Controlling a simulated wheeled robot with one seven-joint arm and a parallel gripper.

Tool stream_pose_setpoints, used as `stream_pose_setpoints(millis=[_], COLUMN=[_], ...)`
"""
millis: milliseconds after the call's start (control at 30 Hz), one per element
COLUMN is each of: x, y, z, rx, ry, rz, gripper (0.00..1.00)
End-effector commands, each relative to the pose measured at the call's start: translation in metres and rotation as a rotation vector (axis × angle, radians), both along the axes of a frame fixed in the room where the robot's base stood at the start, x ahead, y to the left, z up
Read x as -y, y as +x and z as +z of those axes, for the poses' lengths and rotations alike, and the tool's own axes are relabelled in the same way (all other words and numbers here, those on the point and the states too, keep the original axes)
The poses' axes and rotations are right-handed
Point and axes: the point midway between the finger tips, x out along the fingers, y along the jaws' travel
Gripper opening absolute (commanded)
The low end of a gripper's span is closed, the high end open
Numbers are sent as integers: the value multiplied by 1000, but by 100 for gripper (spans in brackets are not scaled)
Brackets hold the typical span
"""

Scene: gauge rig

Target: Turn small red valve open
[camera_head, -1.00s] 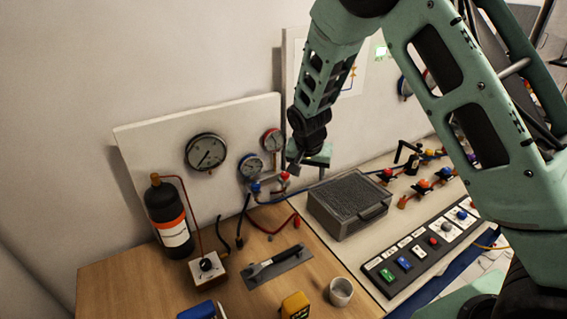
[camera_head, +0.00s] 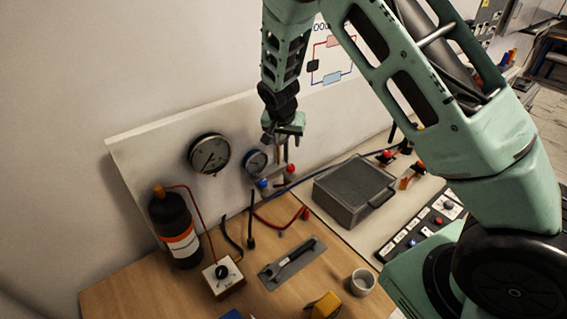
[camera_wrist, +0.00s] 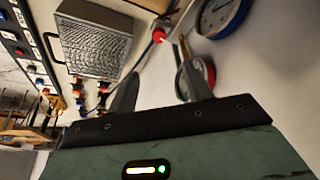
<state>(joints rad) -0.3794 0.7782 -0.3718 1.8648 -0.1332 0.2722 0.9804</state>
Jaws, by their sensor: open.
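A small red valve knob (camera_head: 291,168) sits at the lower right of the gauge board, beside a blue knob (camera_head: 263,183). In the wrist view, a red knob (camera_wrist: 159,36) shows past the fingertips, roughly between the two finger lines. My gripper (camera_head: 283,156) points down just above the red knob, in front of the board. In the wrist view its two fingers (camera_wrist: 157,84) are spread apart with nothing between them. The head view does not clearly show whether a fingertip touches the knob. My gripper hides part of the board and the right gauge.
Pressure gauges (camera_head: 209,154) are on the board (camera_head: 150,150). A grey box (camera_head: 352,190) stands right of the valves.

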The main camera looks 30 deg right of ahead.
Motion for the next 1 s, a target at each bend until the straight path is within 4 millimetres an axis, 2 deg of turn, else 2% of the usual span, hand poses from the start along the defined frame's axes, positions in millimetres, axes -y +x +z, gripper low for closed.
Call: stream_pose_setpoints(millis=[633, 800, 1000], x=[32, 39, 42], y=[36, 43, 48], z=[-122, -144, -155], rx=[-2, -1, -1], ry=[0, 0, 0], rz=[-2, 0, 1], gripper=[51, 51, 51])
